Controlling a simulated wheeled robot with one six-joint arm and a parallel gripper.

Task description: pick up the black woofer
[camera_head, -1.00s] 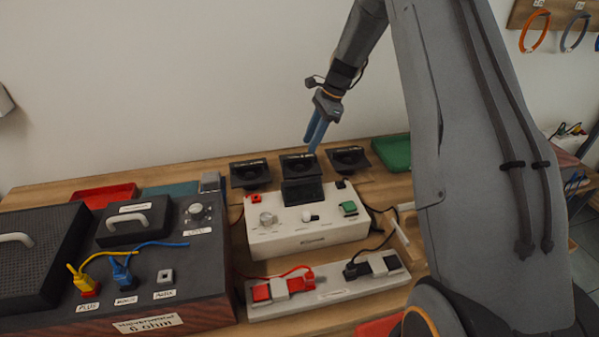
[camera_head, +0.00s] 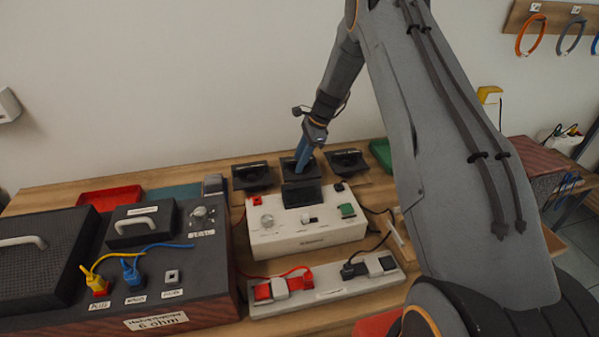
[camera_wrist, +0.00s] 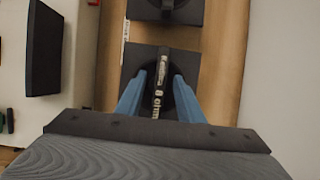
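Three black woofers stand in a row at the back of the bench: a left one (camera_head: 252,176), a middle one (camera_head: 287,168) and a right one (camera_head: 347,162). My gripper (camera_head: 299,170) is down at the middle woofer. In the wrist view, its blue fingers (camera_wrist: 160,78) are apart, one on each side of a raised labelled bar across the middle woofer (camera_wrist: 165,62). Gaps show between the fingers and the bar. The near part of this woofer is hidden by my gripper. Part of another woofer (camera_wrist: 190,10) shows at the top of the wrist view.
A white device (camera_head: 300,237) with a dark upright panel (camera_head: 302,194) stands just in front of the woofers. A red tray (camera_head: 110,195) and a green tray (camera_head: 381,153) flank the row. The wall is close behind.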

